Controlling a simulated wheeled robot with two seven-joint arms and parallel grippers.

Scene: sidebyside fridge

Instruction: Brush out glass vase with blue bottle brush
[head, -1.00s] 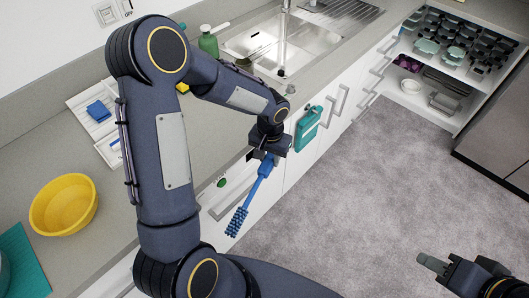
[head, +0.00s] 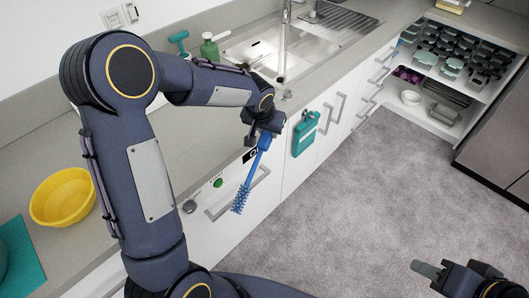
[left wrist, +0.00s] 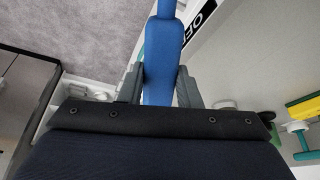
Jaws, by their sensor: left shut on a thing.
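A blue bottle brush (head: 250,178) hangs from my left gripper (head: 265,134) in the head view, its bristle end pointing down in front of the white cabinet fronts. In the left wrist view, the brush's blue handle (left wrist: 163,60) sits between the two fingers of my left gripper (left wrist: 160,82), which is shut on it. My right gripper (head: 428,270) is at the lower right over the grey floor; whether its fingers are apart is not clear. No glass vase can be made out in either view.
A yellow bowl (head: 63,197) stands on the counter at left. A sink (head: 285,52) and a green soap bottle (head: 209,47) are at the back. The floor is clear.

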